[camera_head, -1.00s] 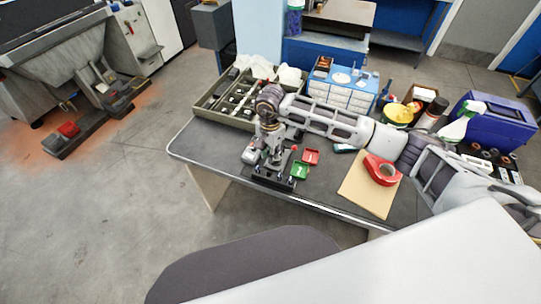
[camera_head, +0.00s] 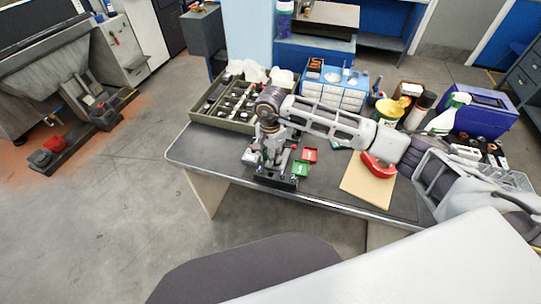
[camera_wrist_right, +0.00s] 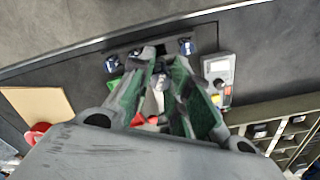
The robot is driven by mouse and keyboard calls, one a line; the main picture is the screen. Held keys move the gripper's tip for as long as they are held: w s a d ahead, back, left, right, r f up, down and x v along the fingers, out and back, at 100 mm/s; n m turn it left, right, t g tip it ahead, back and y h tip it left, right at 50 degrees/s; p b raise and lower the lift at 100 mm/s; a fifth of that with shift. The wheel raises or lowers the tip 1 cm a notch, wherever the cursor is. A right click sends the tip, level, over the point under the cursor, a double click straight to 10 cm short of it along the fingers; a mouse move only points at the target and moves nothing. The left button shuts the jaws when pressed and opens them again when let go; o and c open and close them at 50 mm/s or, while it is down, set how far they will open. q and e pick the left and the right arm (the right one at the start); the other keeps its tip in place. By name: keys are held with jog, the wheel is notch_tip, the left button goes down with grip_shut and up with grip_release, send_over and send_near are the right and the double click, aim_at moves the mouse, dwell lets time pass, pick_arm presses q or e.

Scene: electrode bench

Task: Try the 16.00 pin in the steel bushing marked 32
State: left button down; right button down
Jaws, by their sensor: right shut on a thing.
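My right gripper (camera_head: 270,160) is over the black stand (camera_head: 274,182) at the front edge of the bench. In the right wrist view its fingers (camera_wrist_right: 160,80) are shut on a small grey metal piece (camera_wrist_right: 159,83), which looks like the pin; its size marking cannot be read. The stand shows there as a dark bar (camera_wrist_right: 150,53) beyond the fingertips, with small blue-and-metal parts at both ends. The bushing marked 32 cannot be made out, and whether the held piece touches the stand cannot be told. My left gripper is not in view.
A green tray (camera_head: 301,168) and a red tray (camera_head: 310,154) lie right of the stand. A grey meter (camera_wrist_right: 218,75) lies beside it. A compartment box (camera_head: 207,117) is behind. A tan board (camera_head: 365,186) with a red roll (camera_head: 377,166) is to the right.

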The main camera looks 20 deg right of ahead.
jog(key=shift+f, duration=0.7)
jog(key=shift+f+b, duration=0.25)
jog(key=shift+b, duration=0.15)
jog(key=shift+f+b, duration=0.5)
jog(key=shift+f, duration=0.8)
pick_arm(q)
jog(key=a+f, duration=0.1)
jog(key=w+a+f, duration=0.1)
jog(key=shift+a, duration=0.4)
pick_arm(e)
jog(key=shift+f, duration=0.2)
pick_arm(q)
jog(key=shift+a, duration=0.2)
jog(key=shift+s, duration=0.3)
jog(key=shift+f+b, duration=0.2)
jog(key=shift+b, duration=0.1)
pick_arm(e)
jog(key=shift+f, duration=0.25)
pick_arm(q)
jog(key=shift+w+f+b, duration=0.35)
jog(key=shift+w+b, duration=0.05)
pick_arm(e)
jog(key=shift+f, duration=0.4)
